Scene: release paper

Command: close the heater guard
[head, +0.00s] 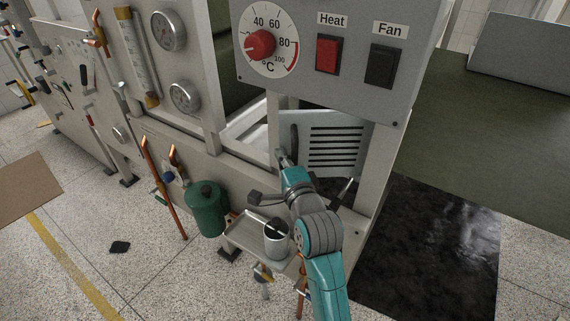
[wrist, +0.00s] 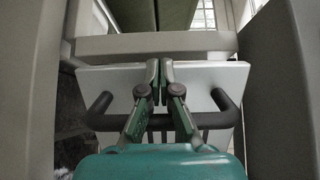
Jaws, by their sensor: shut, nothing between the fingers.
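The heater guard (head: 350,135) is a pale grey louvred panel below the control box in the head view, between two frame posts. Its dark handle (head: 294,138) is at its left side. I cannot tell whether the guard meets its frame. In the wrist view the guard plate (wrist: 205,75) lies just beyond the fingers, and the dark bar handle (wrist: 228,108) runs across, partly hidden behind my fingers. My gripper (head: 280,153) is at the guard's left side. In the wrist view its fingertips (wrist: 160,68) are together, empty, and close to the plate; contact is unclear.
The control box (head: 325,50) with dial and Heat and Fan switches overhangs the guard. A small tray (head: 240,232) with a grey cup (head: 276,238) stands left of my arm. A green canister (head: 205,208) is further left. A dark mat (head: 430,245) lies at right.

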